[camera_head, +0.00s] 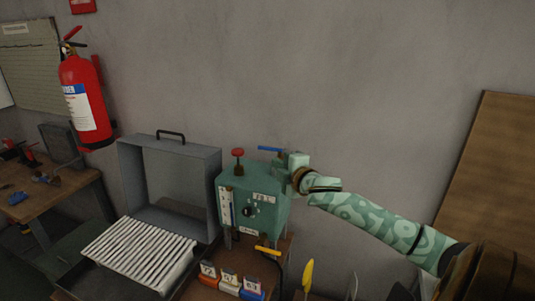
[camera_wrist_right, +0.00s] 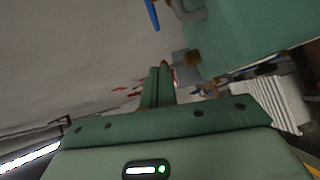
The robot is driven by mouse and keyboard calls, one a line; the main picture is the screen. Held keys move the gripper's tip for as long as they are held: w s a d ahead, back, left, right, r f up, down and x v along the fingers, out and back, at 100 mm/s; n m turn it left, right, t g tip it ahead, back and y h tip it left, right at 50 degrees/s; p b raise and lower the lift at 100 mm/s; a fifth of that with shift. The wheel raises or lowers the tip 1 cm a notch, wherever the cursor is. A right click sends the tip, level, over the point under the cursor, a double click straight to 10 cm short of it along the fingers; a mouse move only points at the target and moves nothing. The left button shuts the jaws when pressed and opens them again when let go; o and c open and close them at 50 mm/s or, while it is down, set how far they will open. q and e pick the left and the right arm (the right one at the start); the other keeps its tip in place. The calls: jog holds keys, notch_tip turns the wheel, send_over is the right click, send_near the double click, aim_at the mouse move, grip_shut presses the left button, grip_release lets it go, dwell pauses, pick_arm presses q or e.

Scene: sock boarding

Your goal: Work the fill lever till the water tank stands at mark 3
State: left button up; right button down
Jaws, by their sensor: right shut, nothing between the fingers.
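The green tank box (camera_head: 265,215) stands on the bench, with a narrow pale gauge (camera_head: 226,207) on its front left. The gauge level and marks are too small to read. A blue lever (camera_head: 270,149) lies roughly level at the box's top, by the back; its end also shows in the right wrist view (camera_wrist_right: 152,14). A red knob (camera_head: 238,154) stands on top and a yellow lever (camera_head: 267,250) sits low in front. My right gripper (camera_head: 296,162) is at the box's upper right, just right of the blue lever. Its fingers (camera_wrist_right: 158,84) are shut and empty. My left gripper is out of view.
An open grey case (camera_head: 170,172) stands left of the box, with a white ribbed rack (camera_head: 140,248) before it. Small numbered blocks (camera_head: 230,284) sit in front of the box. A fire extinguisher (camera_head: 84,95) hangs at left.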

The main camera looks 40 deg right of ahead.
jog(key=b, duration=0.1)
send_near(263, 148)
jog(key=w, duration=0.1)
jog(key=w+a, duration=0.1)
jog(key=w, duration=0.1)
jog(key=w+a, duration=0.1)
jog(key=shift+w+a+f, duration=0.1)
jog(key=shift+w+f, duration=0.05)
jog(key=shift+w, duration=0.1)
jog(key=shift+w+d+f, duration=0.15)
jog(key=shift+w+d, duration=0.1)
jog(key=shift+d, duration=0.25)
jog(key=shift+w+d+f, duration=0.15)
jog(key=shift+w+d, duration=0.1)
jog(key=shift+d, duration=0.3)
jog(key=shift+w+d+b, duration=0.3)
jog(key=shift+d, duration=0.25)
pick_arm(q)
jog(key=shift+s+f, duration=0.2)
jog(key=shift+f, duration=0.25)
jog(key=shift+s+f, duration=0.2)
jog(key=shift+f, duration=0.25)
